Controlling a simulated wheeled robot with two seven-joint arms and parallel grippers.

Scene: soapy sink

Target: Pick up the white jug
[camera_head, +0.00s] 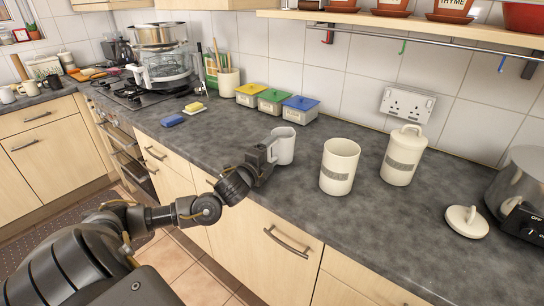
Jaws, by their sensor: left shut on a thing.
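The white jug (284,146) is upright over the grey worktop, near its front edge, in the head view. My left gripper (269,149) comes in from the left and is shut on the jug's left side. The fingers hide part of that side, so the exact grip point is unclear. I cannot tell whether the jug's base touches the worktop. My right gripper is not in view.
Right of the jug stand an open cream canister (338,168) and a lidded canister (402,156). A loose lid (467,221) and a metal pot (520,182) are further right. Behind are yellow (251,90), green (273,96) and blue-lidded (300,104) boxes.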

